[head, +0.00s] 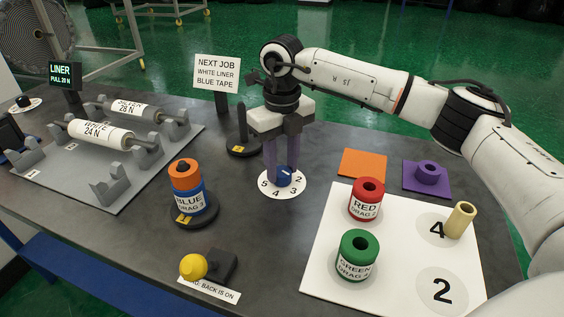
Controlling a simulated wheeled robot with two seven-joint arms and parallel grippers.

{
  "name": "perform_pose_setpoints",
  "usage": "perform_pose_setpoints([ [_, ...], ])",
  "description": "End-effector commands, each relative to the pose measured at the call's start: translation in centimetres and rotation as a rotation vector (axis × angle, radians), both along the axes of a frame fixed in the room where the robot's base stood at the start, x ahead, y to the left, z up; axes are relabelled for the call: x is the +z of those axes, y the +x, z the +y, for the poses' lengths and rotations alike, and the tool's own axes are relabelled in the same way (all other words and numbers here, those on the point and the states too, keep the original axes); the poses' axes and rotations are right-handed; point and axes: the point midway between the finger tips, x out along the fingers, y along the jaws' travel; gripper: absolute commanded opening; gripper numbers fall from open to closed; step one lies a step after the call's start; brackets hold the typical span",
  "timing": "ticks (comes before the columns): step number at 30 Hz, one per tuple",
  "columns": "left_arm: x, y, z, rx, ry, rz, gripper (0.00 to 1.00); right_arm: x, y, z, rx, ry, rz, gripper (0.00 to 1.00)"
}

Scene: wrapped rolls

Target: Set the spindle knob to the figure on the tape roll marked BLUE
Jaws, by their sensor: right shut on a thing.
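The blue tape roll (189,200) stands on a dark base left of the dial; its label reads BLUE and DRAG, with a figure that looks like 3. The blue spindle knob (285,177) sits on a white round dial (269,191), where the figures 5, 4, 3 and 2 show along the near and right side. My right gripper (282,174) comes down from above, its purple fingers shut on the knob. The fingers hide part of the knob and the far side of the dial. The knob's exact setting is too small to tell. My left gripper is out of view.
An orange roll (185,176) sits on the blue roll. A dark post (242,130) stands behind the dial. A yellow ball-ended lever (193,267) is at the front. Red (366,201) and green (357,257) rolls stand on the white board (318,225). A job sign (217,72) reads BLUE TAPE.

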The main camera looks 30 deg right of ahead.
Motion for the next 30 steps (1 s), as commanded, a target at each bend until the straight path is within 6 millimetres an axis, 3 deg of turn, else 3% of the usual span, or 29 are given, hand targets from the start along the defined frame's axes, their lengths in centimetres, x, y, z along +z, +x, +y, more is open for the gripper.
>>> perform_pose_setpoints([
  [9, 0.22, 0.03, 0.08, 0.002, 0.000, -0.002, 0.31, 0.04, 0.03, -0.04, -0.100, -0.001, -0.001, 0.11],
  [23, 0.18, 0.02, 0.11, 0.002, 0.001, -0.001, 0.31, 0.03, 0.05, -0.04, -0.113, -0.001, -0.002, 0.11],
  [24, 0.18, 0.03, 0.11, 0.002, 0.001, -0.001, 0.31, 0.03, 0.05, -0.04, -0.113, -0.001, -0.002, 0.35],
  [27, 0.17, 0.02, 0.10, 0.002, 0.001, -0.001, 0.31, 0.03, 0.04, -0.03, -0.113, -0.001, -0.001, 0.52],
  [30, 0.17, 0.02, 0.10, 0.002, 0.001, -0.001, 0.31, 0.02, 0.03, -0.03, -0.112, -0.001, -0.001, 0.53],
])
